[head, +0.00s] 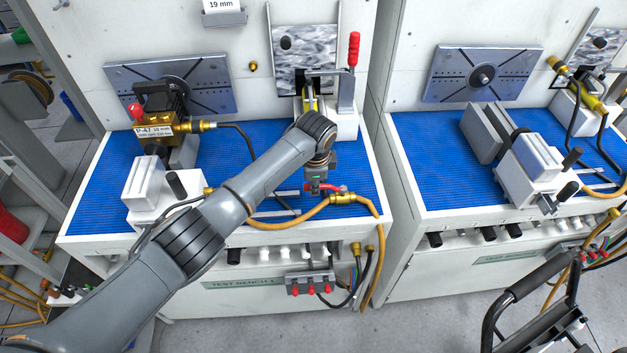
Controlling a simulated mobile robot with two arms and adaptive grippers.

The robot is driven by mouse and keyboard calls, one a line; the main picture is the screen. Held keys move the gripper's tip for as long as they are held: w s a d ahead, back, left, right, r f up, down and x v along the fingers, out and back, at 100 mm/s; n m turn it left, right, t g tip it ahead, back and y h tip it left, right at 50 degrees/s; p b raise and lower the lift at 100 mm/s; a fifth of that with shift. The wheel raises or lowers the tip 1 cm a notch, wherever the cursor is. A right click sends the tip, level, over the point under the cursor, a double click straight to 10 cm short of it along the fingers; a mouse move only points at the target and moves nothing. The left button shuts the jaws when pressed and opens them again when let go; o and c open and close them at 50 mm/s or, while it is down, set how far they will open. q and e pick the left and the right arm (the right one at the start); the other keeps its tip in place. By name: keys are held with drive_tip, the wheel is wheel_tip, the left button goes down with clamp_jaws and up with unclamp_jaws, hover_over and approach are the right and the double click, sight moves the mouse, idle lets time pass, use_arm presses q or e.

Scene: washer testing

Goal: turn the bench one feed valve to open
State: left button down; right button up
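The bench one feed valve (333,188), with a red lever, is at the front edge of the left bench, on the yellow hose line. My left arm comes in from the lower left and reaches over the blue mat. My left gripper (317,182) points down at the red lever and is at or just above it. The fingers are small and partly merge with the valve, so whether they are open or shut on the lever is unclear. Part of the valve is hidden behind the gripper. My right gripper is not in view.
A brass pump (165,125) and a white vise (150,190) stand on the left of the blue mat (100,190). A red-handled clamp (353,50) stands behind the arm. A yellow hose (376,260) hangs over the front. A second bench (400,170) stands right.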

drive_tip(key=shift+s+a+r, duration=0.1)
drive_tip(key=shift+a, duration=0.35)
use_arm(q)
drive_tip(key=c, duration=1.2)
unclamp_jaws()
drive_tip(key=shift+s, duration=0.1)
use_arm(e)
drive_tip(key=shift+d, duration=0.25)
use_arm(q)
wheel_tip(320, 180, up, 12)
drive_tip(key=s, duration=0.2)
drive_tip(key=shift+s, duration=0.2)
drive_tip(key=shift+f, duration=0.1)
